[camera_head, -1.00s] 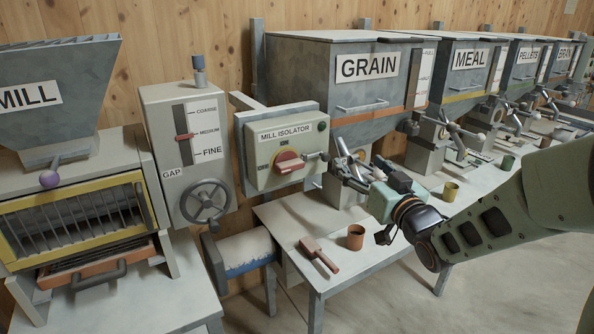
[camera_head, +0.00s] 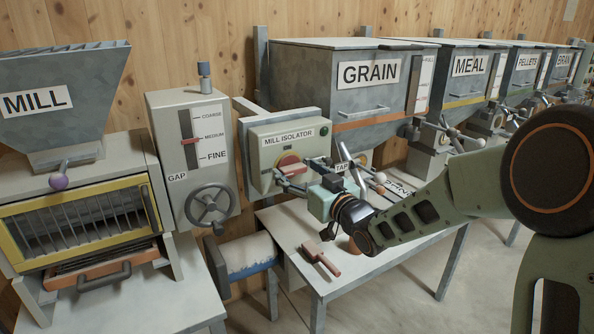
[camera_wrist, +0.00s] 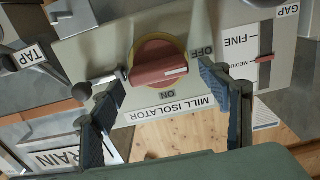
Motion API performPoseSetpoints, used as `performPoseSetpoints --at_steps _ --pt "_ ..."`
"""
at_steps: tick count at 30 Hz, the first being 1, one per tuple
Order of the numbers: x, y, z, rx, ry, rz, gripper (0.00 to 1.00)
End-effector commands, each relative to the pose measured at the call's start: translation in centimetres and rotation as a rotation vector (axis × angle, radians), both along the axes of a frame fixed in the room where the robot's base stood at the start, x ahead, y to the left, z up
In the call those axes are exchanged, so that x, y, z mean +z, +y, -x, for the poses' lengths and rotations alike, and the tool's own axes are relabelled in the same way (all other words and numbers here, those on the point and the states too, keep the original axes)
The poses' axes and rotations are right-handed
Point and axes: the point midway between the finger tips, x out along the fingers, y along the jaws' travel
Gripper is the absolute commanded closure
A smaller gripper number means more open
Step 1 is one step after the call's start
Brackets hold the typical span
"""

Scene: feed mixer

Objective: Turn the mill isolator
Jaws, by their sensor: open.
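The mill isolator (camera_head: 262,150) is a pale box on a grey backing, labelled MILL ISOLATOR. Its red handle (camera_wrist: 158,68) sits on a yellow disc, with ON and OFF printed beside it. In the wrist view, turned upside down, the handle lies nearly level, its white mark at the right end. My gripper (camera_wrist: 160,82) is open, its fingers apart on either side of the handle's lower part in that view. No contact is visible. In the head view my gripper (camera_head: 287,179) is just in front of the box, partly covering the handle's surroundings.
A thin rod with a dark ball (camera_wrist: 82,91) is close to my left finger in the wrist view. The gap unit (camera_head: 190,150) with handwheel (camera_head: 210,206) stands left of the box. The grain hopper (camera_head: 345,85) stands right. A brush (camera_head: 320,258) lies on the table below.

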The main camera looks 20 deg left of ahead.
Motion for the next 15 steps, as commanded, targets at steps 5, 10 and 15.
performPoseSetpoints --at_steps 5,10,15 --pt "0.01 0.50 -0.44 -0.001 0.000 0.000 0.30" --pt "-0.01 0.50 -0.45 -0.001 0.001 0.001 0.30" --pt "-0.01 0.48 -0.44 -0.001 0.000 0.000 0.45"
